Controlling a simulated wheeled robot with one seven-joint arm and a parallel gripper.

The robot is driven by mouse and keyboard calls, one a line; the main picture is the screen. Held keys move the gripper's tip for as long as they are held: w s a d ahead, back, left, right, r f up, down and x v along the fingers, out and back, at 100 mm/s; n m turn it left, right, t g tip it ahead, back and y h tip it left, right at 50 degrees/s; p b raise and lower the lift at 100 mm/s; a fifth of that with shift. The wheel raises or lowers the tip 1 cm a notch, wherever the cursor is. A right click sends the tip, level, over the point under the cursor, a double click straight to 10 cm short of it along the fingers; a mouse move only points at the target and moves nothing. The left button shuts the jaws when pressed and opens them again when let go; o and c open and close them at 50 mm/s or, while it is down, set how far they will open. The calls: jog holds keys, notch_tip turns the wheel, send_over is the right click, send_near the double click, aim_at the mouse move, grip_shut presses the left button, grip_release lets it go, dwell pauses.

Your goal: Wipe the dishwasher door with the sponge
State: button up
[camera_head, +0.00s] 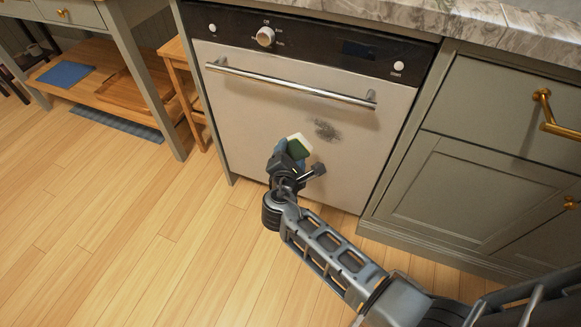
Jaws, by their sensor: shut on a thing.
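The dishwasher door (252,131) is a closed, light grey panel with a metal bar handle (290,84) across its upper part. A dark smudge (326,131) marks the door right of its middle. My gripper (290,158) is in front of the lower middle of the door, left of and below the smudge. Part of the sponge is hidden by the gripper. I cannot tell whether the sponge touches the door.
A black control strip with a knob (265,37) runs above the door, under a marble worktop (480,22). Grey-green cabinets (467,187) with brass handles stand at the right. A wooden stool (181,75) and shelved table stand at the left. The wooden floor (130,225) is clear.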

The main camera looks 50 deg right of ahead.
jog(key=shift+w+f, duration=0.1)
jog(key=shift+f, duration=0.3)
jog(key=shift+w+d+r, duration=0.1)
jog(key=shift+w+d, duration=0.25)
jog(key=shift+d, duration=0.6)
jog(key=shift+w+d+f, duration=0.1)
jog(key=shift+w+d, duration=0.2)
jog(key=shift+d, duration=0.6)
jog(key=shift+w+d+r, duration=0.1)
jog(key=shift+w+d, duration=0.25)
jog(key=shift+d, duration=0.6)
jog(key=shift+w+d+b, duration=0.3)
jog(key=shift+w+d, duration=0.05)
jog(key=shift+d, duration=0.5)
jog(key=shift+s+d+p, duration=0.3)
jog(key=shift+s, duration=0.65)
jog(key=shift+s+d+p, duration=0.25)
jog(key=shift+s+d, duration=0.05)
jog(key=shift+s, duration=0.65)
jog(key=shift+s+d+p, duration=0.1)
jog(key=shift+s+d, duration=0.25)
jog(key=shift+s, duration=0.3)
jog(key=shift+s+d+p, duration=0.15)
jog(key=shift+s+d, duration=0.15)
jog(key=shift+s, duration=0.4)
jog(key=shift+s+d+p, duration=0.1)
jog(key=shift+s+d, duration=0.25)
jog(key=shift+s, duration=0.3)
